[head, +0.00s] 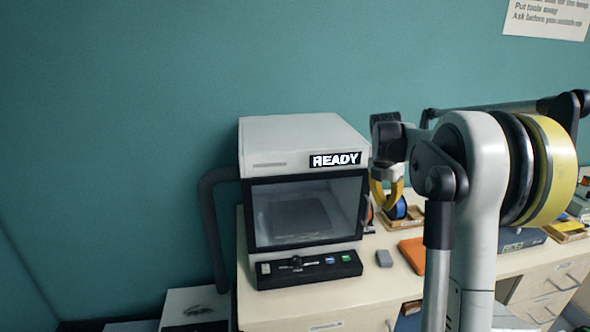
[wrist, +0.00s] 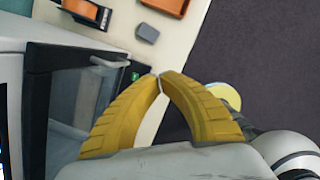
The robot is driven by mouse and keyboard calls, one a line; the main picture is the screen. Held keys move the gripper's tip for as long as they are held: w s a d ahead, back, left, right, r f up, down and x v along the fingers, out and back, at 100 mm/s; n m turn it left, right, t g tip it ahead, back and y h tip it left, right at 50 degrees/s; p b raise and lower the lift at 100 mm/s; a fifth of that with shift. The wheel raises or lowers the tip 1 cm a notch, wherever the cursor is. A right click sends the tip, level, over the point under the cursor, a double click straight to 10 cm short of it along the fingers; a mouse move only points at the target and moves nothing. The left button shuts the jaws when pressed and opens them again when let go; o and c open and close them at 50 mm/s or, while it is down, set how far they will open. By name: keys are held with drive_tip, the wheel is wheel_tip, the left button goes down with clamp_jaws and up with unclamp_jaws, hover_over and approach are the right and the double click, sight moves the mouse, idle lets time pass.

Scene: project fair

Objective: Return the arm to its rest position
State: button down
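My arm (head: 478,190) is raised and bent over the right side of the bench in the head view. My gripper (head: 386,203) hangs fingers-down just right of the white machine in the head view, close to its side. In the wrist view, the two yellow fingers of my gripper (wrist: 159,80) curve together and their tips meet. Nothing shows held between them. Part of the gripper is hidden behind my arm's links in the head view.
The white machine marked READY (head: 303,143) has a dark glass door, closed. A black control panel (head: 307,269) lies before it. A grey block (head: 384,258) and an orange item (head: 414,254) lie on the bench (head: 340,301). A dark hose (head: 209,225) runs at the left.

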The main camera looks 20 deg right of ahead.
drive_tip(key=s+a+m+t+b, duration=0.25)
drive_tip(key=s+a+m, duration=0.2)
drive_tip(key=a, duration=0.55)
drive_tip(key=s+a+m+t+b, duration=0.1)
drive_tip(key=s+a+m+b, duration=0.35)
drive_tip(key=a, duration=0.45)
drive_tip(key=s+a+f+m+t+y+b, duration=0.2)
drive_tip(key=s+a+f+m+b, duration=0.4)
drive_tip(key=s+a+f+m, duration=0.6)
drive_tip(key=s+a+t, duration=0.1)
drive_tip(key=s+a, duration=0.1)
drive_tip(key=a, duration=0.1)
drive_tip(key=shift+s+a+f+m+y, duration=0.25)
drive_tip(key=shift+a+f+m+y, duration=0.05)
drive_tip(key=shift+a+m, duration=0.1)
